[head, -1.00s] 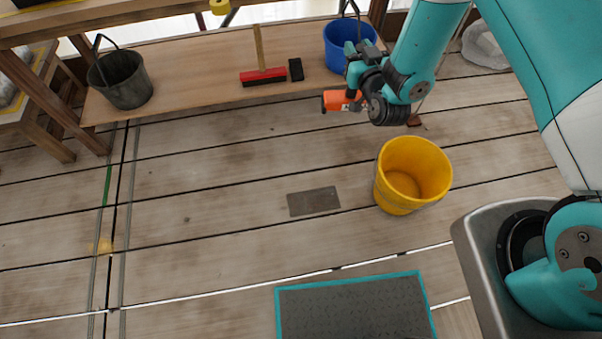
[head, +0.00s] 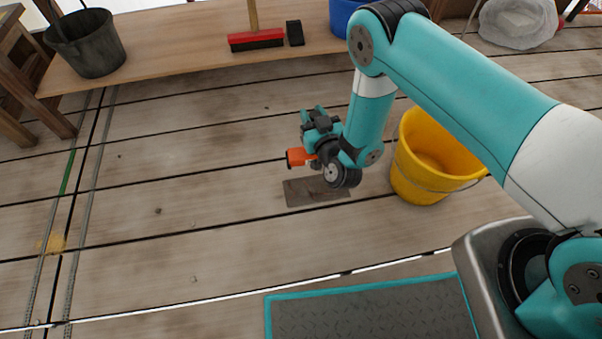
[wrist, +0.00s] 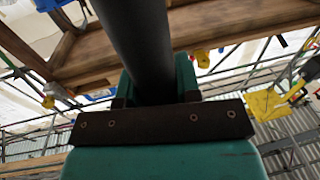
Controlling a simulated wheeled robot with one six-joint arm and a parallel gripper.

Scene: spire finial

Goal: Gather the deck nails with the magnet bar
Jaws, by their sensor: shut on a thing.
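My gripper (head: 312,150) is shut on the magnet bar. The bar's orange end (head: 298,157) sticks out to the left of the jaws in the head view. In the wrist view a dark round shaft (wrist: 140,45) rises from between the teal jaws (wrist: 150,88). The gripper shows over the far edge of a flat grey plate (head: 318,195) on the deck; its height above the boards is hard to tell. A few small dark specks, such as one speck (head: 158,211), lie on the boards to the left; they are too small to tell as nails.
A yellow bucket (head: 408,175) stands right of the gripper, partly behind my arm. A teal-edged mat (head: 375,312) lies in front. A dark bucket (head: 88,45), a red broom (head: 256,39) and a black block (head: 294,33) are on the plywood at the back. The deck's left side is mostly clear.

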